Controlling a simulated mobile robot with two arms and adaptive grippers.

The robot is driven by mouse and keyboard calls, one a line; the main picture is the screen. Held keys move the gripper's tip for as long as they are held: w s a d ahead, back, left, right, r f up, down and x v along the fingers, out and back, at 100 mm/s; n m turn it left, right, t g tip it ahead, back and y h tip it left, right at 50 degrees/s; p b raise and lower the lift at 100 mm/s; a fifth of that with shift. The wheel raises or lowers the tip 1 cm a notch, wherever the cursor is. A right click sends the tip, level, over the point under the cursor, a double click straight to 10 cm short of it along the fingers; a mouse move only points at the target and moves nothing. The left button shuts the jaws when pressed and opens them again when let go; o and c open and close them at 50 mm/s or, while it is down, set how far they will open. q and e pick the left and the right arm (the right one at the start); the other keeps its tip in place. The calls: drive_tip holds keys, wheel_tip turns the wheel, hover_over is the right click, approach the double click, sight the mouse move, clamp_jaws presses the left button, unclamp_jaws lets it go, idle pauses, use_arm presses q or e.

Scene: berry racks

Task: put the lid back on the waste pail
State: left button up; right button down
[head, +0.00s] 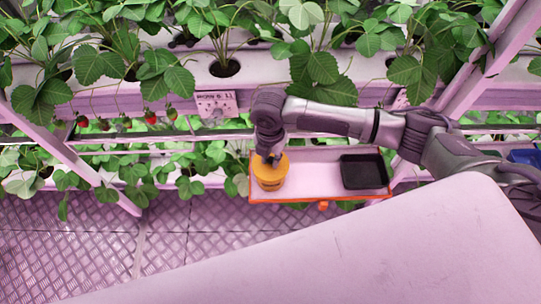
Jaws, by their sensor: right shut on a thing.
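The waste pail (268,184) is a yellow-orange tub on the left end of a small pink shelf trolley. My right gripper (274,160) points down at the top of the pail and is shut on what looks like its lid (266,168), of the same yellow-orange. The fingers and the grip point are small and partly hidden by the wrist. The lid is over the pail's mouth, but I cannot tell whether it sits flush. My left gripper is not in view.
A black tray (364,172) stands on the trolley top (318,177), right of the pail. Strawberry racks with leaves and hanging berries (151,117) rise behind. A slanted white post (75,160) stands at left. The metal floor (85,240) at lower left is clear.

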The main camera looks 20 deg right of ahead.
idle(0.4)
drive_tip(key=shift+c, duration=2.3)
unclamp_jaws()
drive_tip(key=shift+r, duration=0.1)
drive_tip(key=shift+r+p, duration=3.45)
drive_tip(key=shift+p, duration=0.4)
clamp_jaws()
